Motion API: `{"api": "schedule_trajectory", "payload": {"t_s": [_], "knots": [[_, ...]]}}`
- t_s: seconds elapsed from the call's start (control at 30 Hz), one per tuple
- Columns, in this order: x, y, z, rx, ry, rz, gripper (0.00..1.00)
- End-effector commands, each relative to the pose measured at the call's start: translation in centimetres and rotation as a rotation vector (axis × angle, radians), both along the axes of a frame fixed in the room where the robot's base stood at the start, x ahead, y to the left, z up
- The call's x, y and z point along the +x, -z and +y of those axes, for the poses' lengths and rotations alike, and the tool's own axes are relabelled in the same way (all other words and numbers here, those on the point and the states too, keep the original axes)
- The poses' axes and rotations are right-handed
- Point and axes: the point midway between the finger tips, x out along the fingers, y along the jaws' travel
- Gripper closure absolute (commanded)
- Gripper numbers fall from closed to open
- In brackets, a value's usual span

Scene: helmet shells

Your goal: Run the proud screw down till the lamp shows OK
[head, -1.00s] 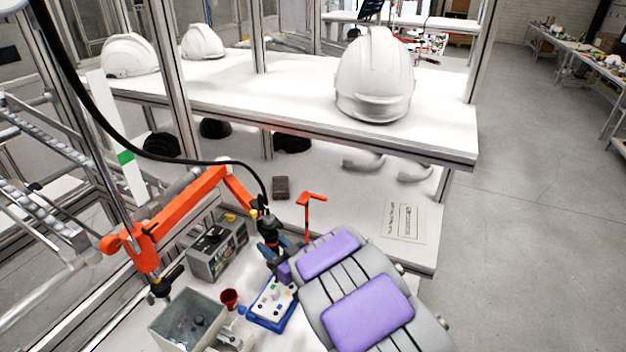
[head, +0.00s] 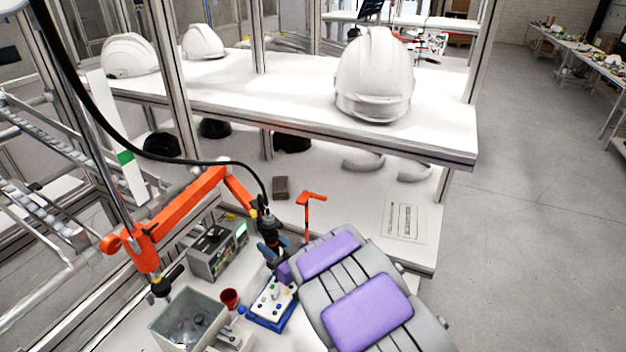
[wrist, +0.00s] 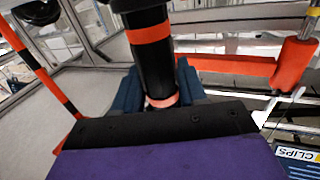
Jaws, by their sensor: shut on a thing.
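My gripper (head: 273,252) is shut on the black power screwdriver (head: 265,228), which hangs upright from an orange jointed arm. In the wrist view the blue jaws (wrist: 162,88) close around the driver's black body (wrist: 149,50) with its orange bands. Below is a white plate with a blue edge (head: 270,322) carrying several small coloured dots and screw heads. The driver's bit and the proud screw are hidden behind my gripper and arm. The grey controller box (head: 208,262) stands left of the driver, and its small lamp panel (head: 242,229) glows green; its lettering is too small to read.
A grey open bin (head: 165,335) and a red cup (head: 229,298) stand left of the plate. A shelf (head: 420,135) with white helmets (head: 374,80) is above.

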Motion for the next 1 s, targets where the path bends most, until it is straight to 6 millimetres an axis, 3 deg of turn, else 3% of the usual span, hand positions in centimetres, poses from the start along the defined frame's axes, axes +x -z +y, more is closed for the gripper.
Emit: {"api": "schedule_trajectory", "payload": {"t_s": [0.17,0.73,1.0], "knots": [[-0.1,-0.5,0.0,-0.004,0.0,0.006,1.0],[-0.1,-5.6,-0.1,-0.001,0.001,0.002,1.0],[-0.1,-5.9,-0.1,-0.001,0.0,0.002,1.0]]}}
